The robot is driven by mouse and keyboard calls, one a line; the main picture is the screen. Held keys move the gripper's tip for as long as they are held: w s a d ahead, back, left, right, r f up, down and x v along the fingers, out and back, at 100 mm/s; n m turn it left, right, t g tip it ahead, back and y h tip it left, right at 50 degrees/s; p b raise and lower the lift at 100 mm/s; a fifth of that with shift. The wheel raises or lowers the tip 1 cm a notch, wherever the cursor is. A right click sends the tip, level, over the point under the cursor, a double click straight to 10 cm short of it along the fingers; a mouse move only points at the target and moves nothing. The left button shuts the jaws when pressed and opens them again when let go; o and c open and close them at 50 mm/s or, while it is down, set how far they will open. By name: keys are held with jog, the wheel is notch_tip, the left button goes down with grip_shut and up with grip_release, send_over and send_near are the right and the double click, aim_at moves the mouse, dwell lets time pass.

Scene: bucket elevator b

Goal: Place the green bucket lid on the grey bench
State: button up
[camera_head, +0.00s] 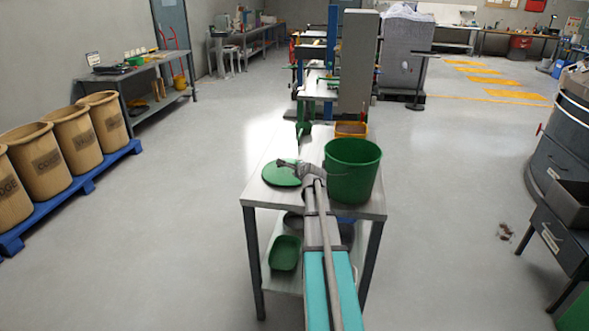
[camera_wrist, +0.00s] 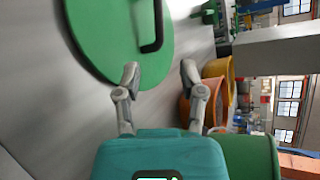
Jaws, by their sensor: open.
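The green bucket lid (camera_head: 280,175) lies flat on the left part of the grey bench (camera_head: 262,201). In the wrist view the lid (camera_wrist: 105,35) shows large at the upper left, with a black handle (camera_wrist: 157,30) on it. My gripper (camera_wrist: 160,74) is open and empty. Its fingers are near the lid's edge, on the handle side; I cannot tell whether they touch the lid. The green bucket (camera_head: 352,175) stands upright on the bench, right of my arm.
An orange-yellow container (camera_head: 351,130) stands behind the green bucket. A green tray (camera_head: 285,253) sits on the lower shelf. Tan bins (camera_head: 72,138) stand on a blue pallet at the left. A dark workbench (camera_head: 557,237) is at the right. The floor left of the bench is clear.

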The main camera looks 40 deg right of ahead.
dwell(0.5)
jog(key=shift+a, duration=0.2)
jog(key=a+f+n+y, duration=0.1)
jog(key=a+n, duration=0.1)
jog(key=a, duration=0.2)
jog(key=a+f+n+g+y, duration=0.1)
jog(key=a+n, duration=0.1)
jog(key=a, duration=0.3)
jog(key=a+f+n+y, duration=0.1)
jog(key=a+n, duration=0.1)
jog(key=a, duration=0.2)
jog(key=shift+w+a+f, duration=0.15)
jog(key=shift+w+f, duration=0.1)
jog(key=shift+w, duration=0.15)
jog(key=s+a+f+n+g+y, duration=0.15)
jog(key=a+n, duration=0.25)
jog(key=a, duration=0.4)
jog(key=s+a+f+n+g+y, duration=0.1)
jog(key=s+a+f+n+g, duration=0.2)
jog(key=a, duration=0.5)
jog(key=s+a+f+n+g, duration=0.3)
jog(key=s+a+n+g, duration=0.3)
jog(key=s+a+n, duration=0.8)
jog(key=s+a, duration=0.2)
jog(key=a, duration=0.3)
jog(key=shift+s+a+f+n+g, duration=0.2)
jog(key=shift+s+n+g, duration=0.1)
jog(key=shift+s+g, duration=0.1)
